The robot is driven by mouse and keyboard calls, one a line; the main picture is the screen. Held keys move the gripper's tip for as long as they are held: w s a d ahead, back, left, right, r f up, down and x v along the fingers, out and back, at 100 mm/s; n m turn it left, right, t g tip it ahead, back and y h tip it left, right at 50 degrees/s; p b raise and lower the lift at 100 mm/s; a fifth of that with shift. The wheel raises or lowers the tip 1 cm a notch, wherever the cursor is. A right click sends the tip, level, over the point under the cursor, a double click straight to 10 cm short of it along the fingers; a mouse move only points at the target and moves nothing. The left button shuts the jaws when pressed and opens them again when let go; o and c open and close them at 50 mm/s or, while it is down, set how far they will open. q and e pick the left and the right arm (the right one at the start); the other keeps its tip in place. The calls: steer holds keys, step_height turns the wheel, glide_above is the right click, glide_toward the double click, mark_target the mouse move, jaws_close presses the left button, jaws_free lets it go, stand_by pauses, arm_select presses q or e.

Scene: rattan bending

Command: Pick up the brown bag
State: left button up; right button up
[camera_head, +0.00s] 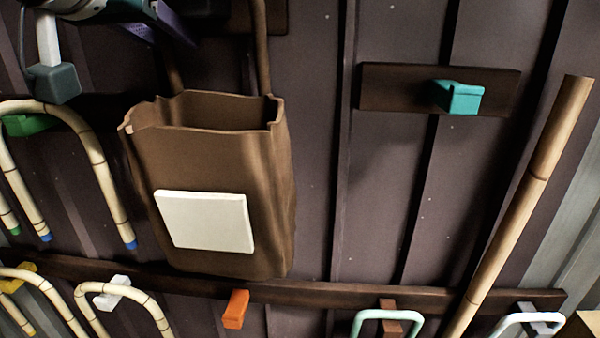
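The brown bag (210,160) hangs upright against the dark panelled wall, left of centre, with a pale square patch on its front. Its mouth is open at the top. Its two handle strands run up, and their top is out of the frame. My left gripper (150,14) is at the top left edge, above the bag and near its left strand. It is partly cut off, so I cannot tell whether it touches the handle or whether its fingers are open. My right gripper is not in view.
Bent rattan canes (92,145) hang left of the bag. An orange peg (235,309) sits on the lower rail (320,295) beneath it. A teal peg (459,97) is upper right. A straight pole (520,200) leans at the right.

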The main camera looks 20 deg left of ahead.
arm_select(q)
jaws_close()
stand_by(1.1)
